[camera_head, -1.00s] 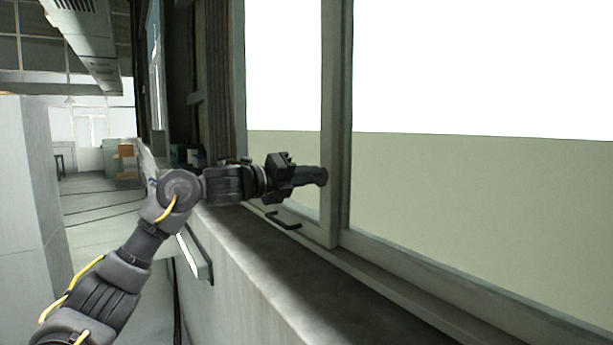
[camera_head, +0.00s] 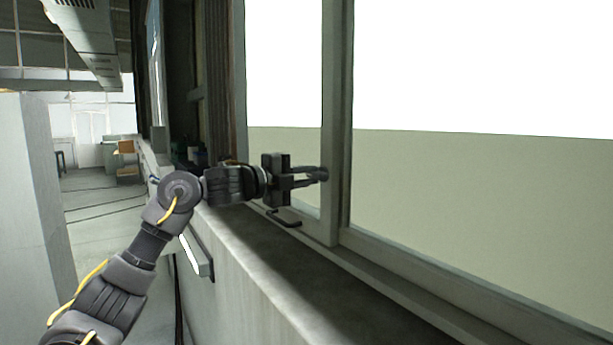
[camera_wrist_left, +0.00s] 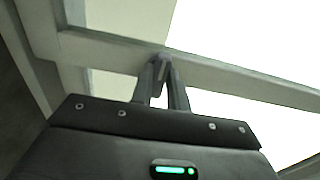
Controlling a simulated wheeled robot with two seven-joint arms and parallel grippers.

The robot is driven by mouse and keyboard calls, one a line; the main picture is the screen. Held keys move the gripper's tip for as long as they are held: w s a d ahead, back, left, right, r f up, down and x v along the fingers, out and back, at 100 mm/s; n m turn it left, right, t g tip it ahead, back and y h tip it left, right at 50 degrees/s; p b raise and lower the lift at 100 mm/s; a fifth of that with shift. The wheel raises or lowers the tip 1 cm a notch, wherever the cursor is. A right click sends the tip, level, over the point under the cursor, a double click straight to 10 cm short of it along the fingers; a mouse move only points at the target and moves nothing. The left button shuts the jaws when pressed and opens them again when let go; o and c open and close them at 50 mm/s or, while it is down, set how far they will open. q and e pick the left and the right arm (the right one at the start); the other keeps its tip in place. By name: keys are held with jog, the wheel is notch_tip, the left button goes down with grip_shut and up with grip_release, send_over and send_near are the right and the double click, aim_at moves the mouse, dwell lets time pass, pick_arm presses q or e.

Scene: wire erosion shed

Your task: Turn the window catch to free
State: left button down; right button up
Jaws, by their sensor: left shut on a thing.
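The window (camera_head: 337,120) has a grey frame with a wide upright between its panes. My left gripper (camera_head: 318,174) is at this upright, with its fingers pointing right and their tips at the frame. In the left wrist view the fingers (camera_wrist_left: 162,75) close on a small grey piece at the frame bar, which I take to be the window catch (camera_wrist_left: 163,60). Most of the catch is hidden by the fingers, so its exact angle cannot be told. My right gripper is in neither view.
A dark handle (camera_head: 284,217) sits low on the window frame, just below my left gripper. The sill (camera_head: 290,265) runs along under the window and is bare near the front. Small items stand on the sill farther back. A pale cabinet (camera_head: 28,200) stands at the left.

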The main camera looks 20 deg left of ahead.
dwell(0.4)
pick_arm(q)
jog(key=c, duration=1.4)
grip_release()
jog(key=shift+o, duration=0.2)
jog(key=shift+a, duration=0.1)
jog(key=b+v, duration=0.5)
jog(key=v, duration=0.5)
jog(key=shift+s+a, duration=0.2)
jog(key=shift+s, duration=0.1)
jog(key=shift+f, duration=0.1)
